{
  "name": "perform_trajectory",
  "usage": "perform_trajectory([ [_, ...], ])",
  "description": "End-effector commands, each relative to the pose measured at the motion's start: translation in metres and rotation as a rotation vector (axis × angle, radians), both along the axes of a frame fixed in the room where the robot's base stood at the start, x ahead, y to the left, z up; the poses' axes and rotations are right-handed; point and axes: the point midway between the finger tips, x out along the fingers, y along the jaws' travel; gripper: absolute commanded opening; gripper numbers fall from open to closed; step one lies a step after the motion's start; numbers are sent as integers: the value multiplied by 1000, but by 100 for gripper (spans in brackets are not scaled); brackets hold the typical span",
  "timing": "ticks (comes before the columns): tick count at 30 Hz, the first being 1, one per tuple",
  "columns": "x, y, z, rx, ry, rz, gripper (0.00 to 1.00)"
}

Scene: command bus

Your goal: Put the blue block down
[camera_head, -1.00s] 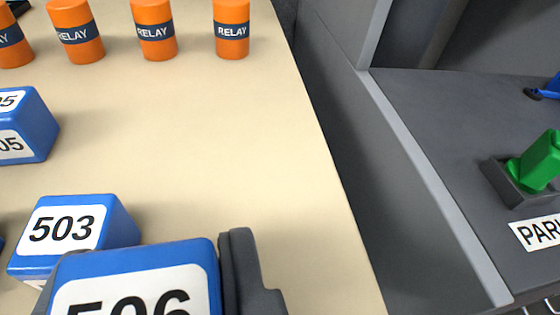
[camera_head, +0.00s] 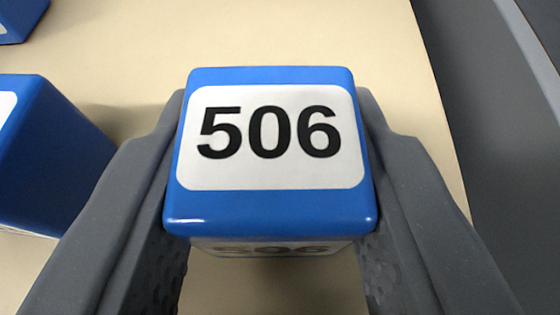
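The blue block (camera_head: 272,212) has a white label reading 506 on its top and another label on its near side. It sits between the two dark grey fingers of my gripper (camera_head: 275,165), one finger against each side. My gripper is shut on it. The block is upright over the beige table top (camera_head: 300,35). I cannot tell whether its underside touches the table, since its base is hidden.
Another blue block (camera_head: 45,160) stands close to the left of my left finger, cut off by the picture edge. A further blue block (camera_head: 22,18) shows at the top left. The table's right edge runs down beside my right finger, with a grey surface (camera_head: 500,140) beyond.

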Motion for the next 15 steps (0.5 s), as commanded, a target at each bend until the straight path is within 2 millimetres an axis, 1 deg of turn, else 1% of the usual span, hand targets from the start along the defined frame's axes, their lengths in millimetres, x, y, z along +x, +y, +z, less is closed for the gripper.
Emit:
perform_trajectory([
  [6,0,0,1,0,-2,-1,10],
  [11,0,0,-3,0,0,-1,10],
  [12,0,0,-3,0,-1,-1,38],
  [14,0,0,-2,0,-1,-1,54],
  [15,0,0,-2,0,-2,-1,54],
])
